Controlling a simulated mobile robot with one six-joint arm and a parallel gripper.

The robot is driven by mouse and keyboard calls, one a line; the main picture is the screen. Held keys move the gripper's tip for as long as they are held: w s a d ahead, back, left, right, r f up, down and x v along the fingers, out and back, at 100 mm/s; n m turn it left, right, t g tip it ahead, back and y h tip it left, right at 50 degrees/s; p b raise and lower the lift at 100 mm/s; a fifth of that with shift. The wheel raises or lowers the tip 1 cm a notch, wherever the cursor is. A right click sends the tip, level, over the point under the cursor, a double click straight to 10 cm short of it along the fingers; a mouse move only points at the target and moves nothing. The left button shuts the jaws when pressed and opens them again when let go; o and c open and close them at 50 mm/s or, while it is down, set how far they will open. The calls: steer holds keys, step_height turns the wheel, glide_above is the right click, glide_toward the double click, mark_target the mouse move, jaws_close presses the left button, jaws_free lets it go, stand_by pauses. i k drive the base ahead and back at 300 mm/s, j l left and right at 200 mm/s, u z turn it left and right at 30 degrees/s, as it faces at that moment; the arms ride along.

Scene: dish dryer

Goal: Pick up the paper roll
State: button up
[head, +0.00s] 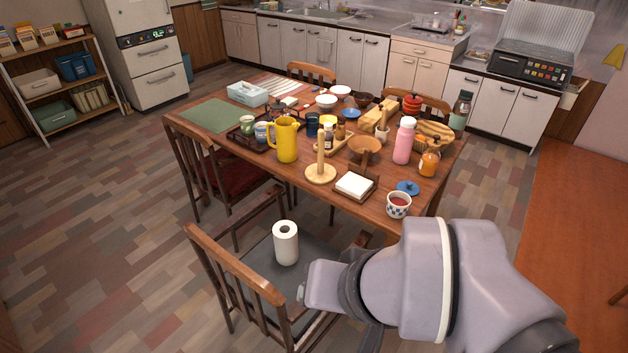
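The white paper roll (286,244) stands upright on the dark grey seat of a wooden chair (256,292) at the near side of the table. Its top hole faces up and nothing touches its sides. My arm fills the lower right, and its nearest visible link is just right of the roll in the picture. My gripper's fingers do not show; they are hidden or out of frame.
The wooden table (285,182) is crowded: a yellow pitcher (287,140), an empty wooden roll stand (320,172), a pink bottle (404,142) and a checked cup (398,205). The chair's slatted back stands left of the roll. Open floor lies at left.

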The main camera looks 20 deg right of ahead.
mark_target(285, 232)
steer(key=i+j, duration=0.1)
steer(key=j, duration=0.15)
steer(key=i+j+z, duration=0.1)
steer(key=j, duration=0.2)
steer(key=i+j+z, duration=0.1)
steer(key=i+j, duration=0.2)
steer(key=i+j+z, duration=0.25)
steer(key=i+j, duration=0.25)
steer(key=j, duration=0.25)
steer(key=i+j+z, duration=0.15)
steer(key=j, duration=0.25)
steer(key=i, duration=0.1)
